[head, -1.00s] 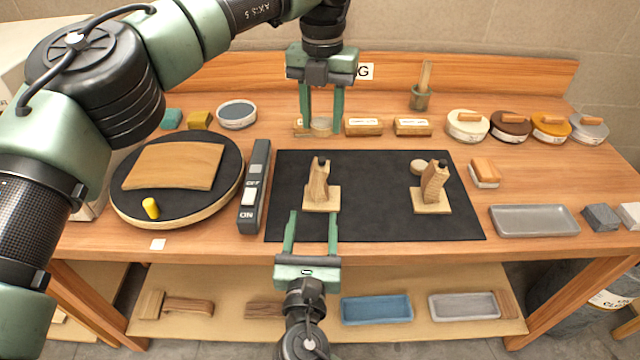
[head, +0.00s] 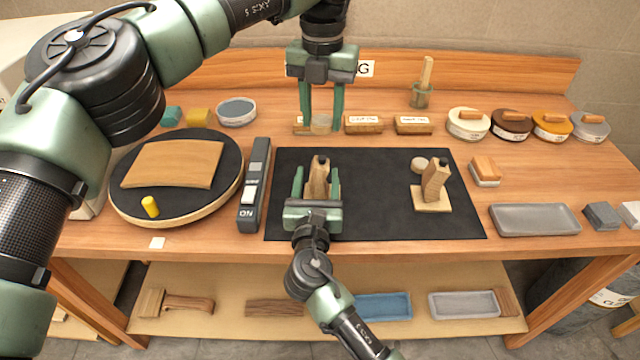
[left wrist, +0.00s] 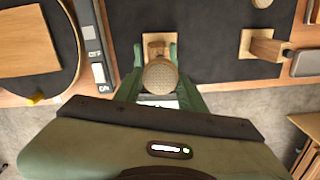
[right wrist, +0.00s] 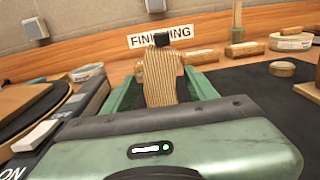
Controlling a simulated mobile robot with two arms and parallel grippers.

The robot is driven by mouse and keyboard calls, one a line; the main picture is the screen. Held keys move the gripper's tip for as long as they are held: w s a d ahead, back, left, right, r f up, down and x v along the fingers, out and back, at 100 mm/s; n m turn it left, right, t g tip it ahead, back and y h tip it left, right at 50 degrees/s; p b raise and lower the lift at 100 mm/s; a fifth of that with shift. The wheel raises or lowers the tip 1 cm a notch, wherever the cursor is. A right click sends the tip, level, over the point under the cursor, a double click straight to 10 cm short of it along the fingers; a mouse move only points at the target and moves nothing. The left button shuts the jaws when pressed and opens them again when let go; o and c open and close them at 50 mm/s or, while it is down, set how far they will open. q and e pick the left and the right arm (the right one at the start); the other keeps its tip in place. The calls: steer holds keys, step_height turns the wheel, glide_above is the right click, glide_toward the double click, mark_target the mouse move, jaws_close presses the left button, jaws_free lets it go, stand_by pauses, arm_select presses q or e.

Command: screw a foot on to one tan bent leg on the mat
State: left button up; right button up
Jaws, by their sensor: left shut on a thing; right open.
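Two tan bent legs with dark tips stand upright on the black mat (head: 380,220), each on a small square base. My right gripper (head: 317,185) is open with its fingers on either side of the left leg (head: 319,178); the right wrist view shows this leg (right wrist: 163,80) between the fingers. The right leg (head: 434,182) stands apart. My left gripper (head: 321,120) is shut on a round foot (head: 321,124), high behind the left leg; its speckled face (left wrist: 160,75) shows in the left wrist view. Another round disc (head: 419,164) lies beside the right leg.
A black turntable (head: 175,205) with a curved wooden panel and a grey switch box (head: 254,185) stand left of the mat. Labelled wooden blocks (head: 364,125) and several round tins (head: 467,124) line the back. A grey tray (head: 535,220) lies right.

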jaws_close()
stand_by(1.4)
